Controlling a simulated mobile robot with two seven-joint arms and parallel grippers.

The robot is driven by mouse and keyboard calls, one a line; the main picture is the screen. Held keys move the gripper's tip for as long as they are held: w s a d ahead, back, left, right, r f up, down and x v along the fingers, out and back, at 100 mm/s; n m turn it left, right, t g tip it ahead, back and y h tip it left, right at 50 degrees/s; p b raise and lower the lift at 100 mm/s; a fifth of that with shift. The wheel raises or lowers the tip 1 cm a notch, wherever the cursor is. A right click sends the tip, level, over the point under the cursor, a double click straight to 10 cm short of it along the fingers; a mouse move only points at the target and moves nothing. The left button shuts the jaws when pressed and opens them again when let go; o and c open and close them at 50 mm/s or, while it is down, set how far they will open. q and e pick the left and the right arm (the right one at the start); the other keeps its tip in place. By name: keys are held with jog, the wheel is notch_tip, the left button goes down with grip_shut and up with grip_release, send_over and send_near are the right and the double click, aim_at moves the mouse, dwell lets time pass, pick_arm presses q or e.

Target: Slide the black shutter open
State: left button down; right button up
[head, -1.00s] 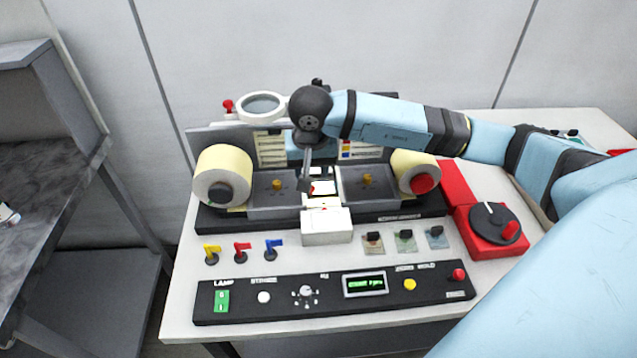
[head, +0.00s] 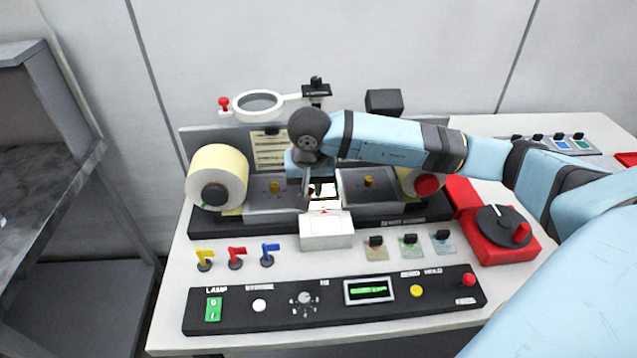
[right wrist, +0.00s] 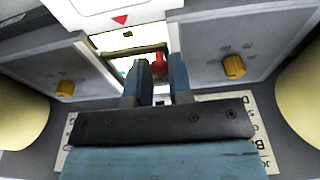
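My right gripper (head: 309,196) points down at the small lit window (head: 324,193) in the middle of the machine, between two grey plates. In the right wrist view its two fingers (right wrist: 158,88) stand apart, with a small red piece (right wrist: 159,66) showing between their tips. I cannot tell whether they touch it. The window (right wrist: 128,42) lies just beyond the fingers and looks bright, with dark edges. The black shutter itself cannot be clearly told apart; the fingers hide part of the window. My left gripper is not in view.
A white block (head: 326,231) with a red arrow mark sits in front of the window. A yellowish roll (head: 217,174) stands at the left. A magnifier (head: 258,103) is behind. Flag levers (head: 236,256) and a black control panel (head: 330,302) are nearer.

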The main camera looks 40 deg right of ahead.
jog(key=shift+s, duration=0.1)
jog(key=shift+s+a, duration=0.5)
jog(key=shift+s, duration=0.25)
jog(key=shift+s+a, duration=0.45)
jog(key=shift+s, duration=0.25)
jog(key=shift+s+a+b, duration=0.25)
jog(key=shift+s+a, duration=0.25)
jog(key=shift+s, duration=0.25)
jog(key=shift+s+a+b, duration=0.2)
jog(key=shift+s+a, duration=0.25)
jog(key=shift+s, duration=0.35)
jog(key=shift+s+a+b, duration=0.25)
jog(key=shift+s+a, duration=0.25)
jog(key=shift+s, duration=0.25)
jog(key=o, duration=0.7)
jog(key=shift+c, duration=0.2)
notch_tip(320, 180, up, 7)
jog(key=p, duration=0.2)
jog(key=shift+p, duration=0.3)
